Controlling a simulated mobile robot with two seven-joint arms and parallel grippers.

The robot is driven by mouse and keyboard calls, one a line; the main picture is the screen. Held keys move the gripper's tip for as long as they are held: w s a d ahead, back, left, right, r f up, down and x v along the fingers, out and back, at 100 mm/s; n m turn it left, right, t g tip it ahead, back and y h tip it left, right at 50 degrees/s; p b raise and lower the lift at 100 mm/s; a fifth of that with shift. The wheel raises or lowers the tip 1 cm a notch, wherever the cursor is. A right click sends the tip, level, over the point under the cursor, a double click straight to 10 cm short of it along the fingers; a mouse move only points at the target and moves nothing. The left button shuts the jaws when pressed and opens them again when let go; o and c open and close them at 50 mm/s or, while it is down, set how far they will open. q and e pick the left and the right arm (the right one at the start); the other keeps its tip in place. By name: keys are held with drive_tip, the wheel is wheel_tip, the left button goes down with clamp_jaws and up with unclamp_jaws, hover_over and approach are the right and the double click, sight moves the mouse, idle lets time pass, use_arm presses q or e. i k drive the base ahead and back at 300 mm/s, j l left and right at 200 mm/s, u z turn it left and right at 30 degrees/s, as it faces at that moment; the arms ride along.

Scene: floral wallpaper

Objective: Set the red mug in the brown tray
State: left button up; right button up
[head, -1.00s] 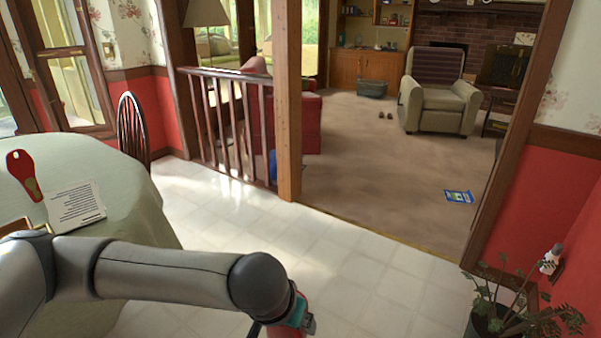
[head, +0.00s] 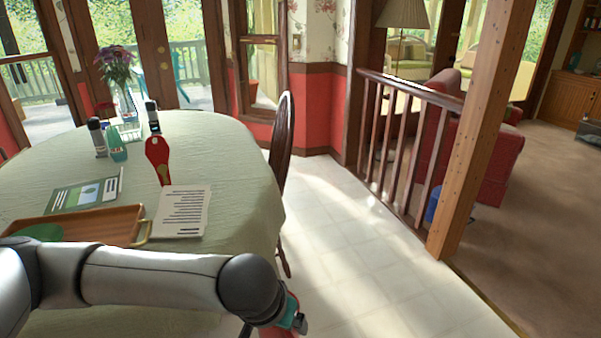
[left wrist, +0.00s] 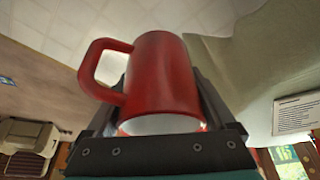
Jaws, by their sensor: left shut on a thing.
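The red mug (left wrist: 165,75) fills the middle of the left wrist view, its handle toward the left. My left gripper (left wrist: 158,88) is shut on it, a finger on either side of its body. In the head view my left arm crosses the lower left, and its wrist end is low, beside the table; the fingers do not show clearly there. The brown tray (head: 95,226) lies on the table at the left, partly hidden behind my arm. A green round thing (head: 38,232) lies in its left part. My right gripper is not in view.
The table (head: 225,165) has a pale green cloth. Near the tray are a printed sheet (head: 183,212), a green booklet (head: 85,192) and a red-handled utensil (head: 158,158). Bottles and a flower vase (head: 125,100) stand farther back. A chair (head: 282,140) and railing (head: 405,140) are beyond.

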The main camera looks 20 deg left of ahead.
sight(114, 227)
drive_tip(key=i+j+u, duration=0.15)
drive_tip(key=i+u, duration=0.3)
drive_tip(key=i+j+u, duration=0.1)
drive_tip(key=i+u, duration=0.15)
drive_tip(key=u, duration=0.2)
drive_tip(key=i+l+u, duration=0.1)
drive_tip(key=i+u, duration=0.3)
